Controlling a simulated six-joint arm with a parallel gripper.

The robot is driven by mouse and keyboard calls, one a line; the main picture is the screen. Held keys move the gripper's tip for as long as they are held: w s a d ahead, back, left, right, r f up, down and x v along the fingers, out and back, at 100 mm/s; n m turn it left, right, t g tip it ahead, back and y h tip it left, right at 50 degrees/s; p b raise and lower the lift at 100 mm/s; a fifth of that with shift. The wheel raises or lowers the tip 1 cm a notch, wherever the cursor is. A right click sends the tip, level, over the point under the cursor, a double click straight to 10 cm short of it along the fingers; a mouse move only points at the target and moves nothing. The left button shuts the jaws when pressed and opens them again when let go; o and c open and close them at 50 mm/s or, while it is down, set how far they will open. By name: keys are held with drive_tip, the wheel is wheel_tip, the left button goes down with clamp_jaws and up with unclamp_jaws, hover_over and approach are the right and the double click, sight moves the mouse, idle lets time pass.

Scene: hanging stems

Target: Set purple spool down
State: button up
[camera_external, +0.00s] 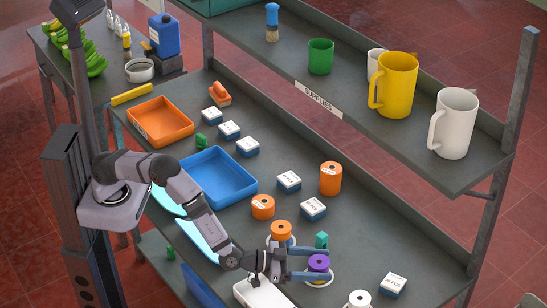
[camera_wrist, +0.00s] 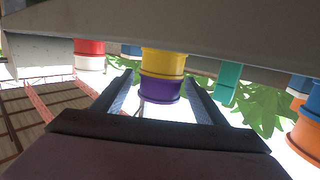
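The yellow spool is mostly hidden in the external view. My gripper (camera_external: 325,264) reaches in from the left, one finger on each side of the purple spool. In the wrist view, narrow gaps show between the spool and both fingers, so my gripper (camera_wrist: 162,84) looks open around it.
An orange-topped stack (camera_external: 281,230) and a teal block (camera_external: 321,240) stand close behind my fingers. A white-topped spool (camera_external: 359,299) is close in front. Several small boxes, an orange tray (camera_external: 161,122) and a blue tray (camera_external: 218,177) lie farther left. The upper shelf (camera_external: 340,75) overhangs the back.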

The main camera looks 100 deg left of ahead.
drive_tip(key=shift+o, duration=0.4)
drive_tip(key=shift+a+b+v, duration=0.15)
drive_tip(key=shift+b+v, duration=0.5)
drive_tip(key=shift+v, duration=1.2)
drive_tip(key=shift+a+b+v, duration=0.15)
drive_tip(key=shift+b+v, duration=0.45)
drive_tip(key=shift+v, duration=1.25)
drive_tip(key=shift+r, duration=0.15)
